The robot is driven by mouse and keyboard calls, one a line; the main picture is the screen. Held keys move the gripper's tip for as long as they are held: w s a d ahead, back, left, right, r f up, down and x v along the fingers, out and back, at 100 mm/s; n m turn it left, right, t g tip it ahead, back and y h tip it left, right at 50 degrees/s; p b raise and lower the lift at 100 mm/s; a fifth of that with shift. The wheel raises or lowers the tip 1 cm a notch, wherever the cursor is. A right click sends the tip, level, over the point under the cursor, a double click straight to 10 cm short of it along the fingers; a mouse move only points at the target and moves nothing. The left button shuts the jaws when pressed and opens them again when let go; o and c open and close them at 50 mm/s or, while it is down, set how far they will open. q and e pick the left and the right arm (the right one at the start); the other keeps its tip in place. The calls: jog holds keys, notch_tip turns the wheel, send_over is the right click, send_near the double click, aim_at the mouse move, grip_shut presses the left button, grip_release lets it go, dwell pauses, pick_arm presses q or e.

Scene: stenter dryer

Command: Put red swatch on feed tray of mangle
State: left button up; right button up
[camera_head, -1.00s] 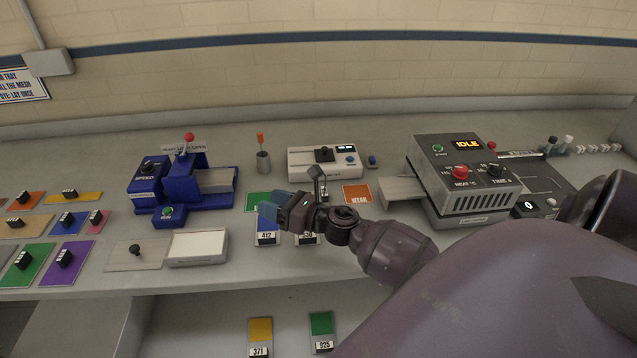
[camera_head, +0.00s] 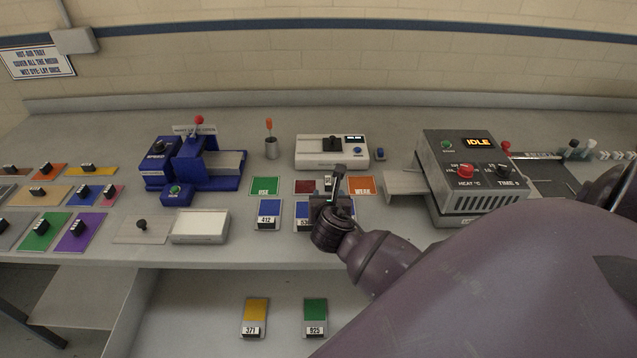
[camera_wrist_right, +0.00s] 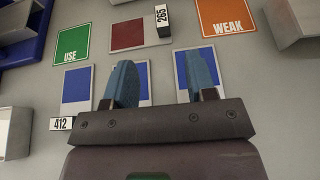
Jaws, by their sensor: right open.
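The red swatch (camera_head: 306,186) is a dark red card lying flat on the bench between the green USE card and the orange WEAK card. It also shows in the right wrist view (camera_wrist_right: 135,35), with a 265 tag at its right end. My right gripper (camera_wrist_right: 160,70) is open and empty, its two blue fingers over the blue cards, short of the red swatch. In the head view the right gripper (camera_head: 330,198) partly covers that area. The mangle (camera_head: 190,165) is the blue machine at left, with a grey tray (camera_head: 228,163) on its right side. My left gripper is out of view.
Blue cards (camera_head: 269,210) lie just in front of the red swatch. A white meter box (camera_head: 331,152) stands behind it, and a grey IDLE dryer (camera_head: 465,170) to the right. A cup with an orange-topped tool (camera_head: 271,148) stands between mangle and meter.

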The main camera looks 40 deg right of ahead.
aim_at(328, 181)
jog(key=shift+x, duration=5.4)
jog(key=shift+s+d, duration=0.15)
jog(key=shift+r, duration=0.1)
grip_shut()
